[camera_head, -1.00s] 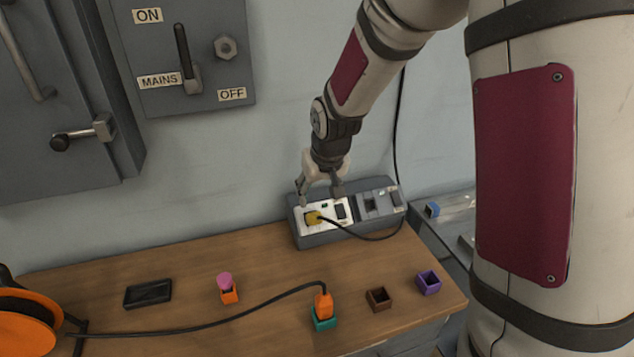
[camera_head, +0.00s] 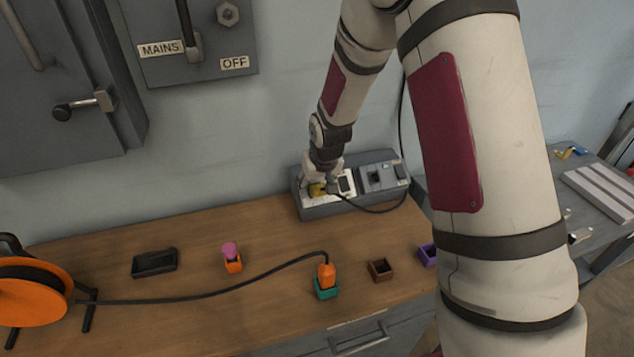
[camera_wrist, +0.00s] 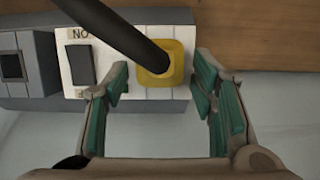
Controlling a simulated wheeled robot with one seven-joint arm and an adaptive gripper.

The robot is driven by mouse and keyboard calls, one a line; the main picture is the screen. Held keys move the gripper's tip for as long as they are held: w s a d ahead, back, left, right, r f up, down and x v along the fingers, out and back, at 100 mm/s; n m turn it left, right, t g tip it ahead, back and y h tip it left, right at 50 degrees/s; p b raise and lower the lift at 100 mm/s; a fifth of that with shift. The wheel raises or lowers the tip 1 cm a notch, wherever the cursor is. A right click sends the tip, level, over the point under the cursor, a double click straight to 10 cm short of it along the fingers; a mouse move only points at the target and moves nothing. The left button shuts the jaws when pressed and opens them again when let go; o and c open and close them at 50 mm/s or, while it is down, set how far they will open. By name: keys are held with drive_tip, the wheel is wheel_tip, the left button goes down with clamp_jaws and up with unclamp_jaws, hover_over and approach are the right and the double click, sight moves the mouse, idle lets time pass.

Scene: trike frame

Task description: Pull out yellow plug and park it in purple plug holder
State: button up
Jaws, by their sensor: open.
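The yellow plug (camera_head: 317,190) sits in the white face of the grey socket box (camera_head: 322,209) at the back of the bench, with a black cable running from it. In the wrist view the yellow plug (camera_wrist: 160,64) shows as a yellow square with the dark cable crossing above it. My gripper (camera_head: 322,184) is at the plug. In the wrist view my gripper (camera_wrist: 160,90) is open, its green-padded fingers to either side of the plug with gaps. The purple plug holder (camera_head: 427,254) is at the bench's right, partly hidden by my arm; its inside is hidden.
A brown holder (camera_head: 380,270), a teal holder (camera_head: 326,291) with an orange plug (camera_head: 326,272), and an orange holder (camera_head: 234,266) with a pink top stand on the bench. A black tray (camera_head: 154,263) and an orange cable reel (camera_head: 32,300) are left. The wood between is mostly clear.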

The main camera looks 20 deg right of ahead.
sight(320, 186)
drive_tip(key=shift+c, duration=0.6)
clamp_jaws()
drive_tip(key=shift+s+r, duration=0.1)
drive_tip(key=shift+r, duration=0.05)
drive_tip(key=shift+s+r+p, duration=1.85)
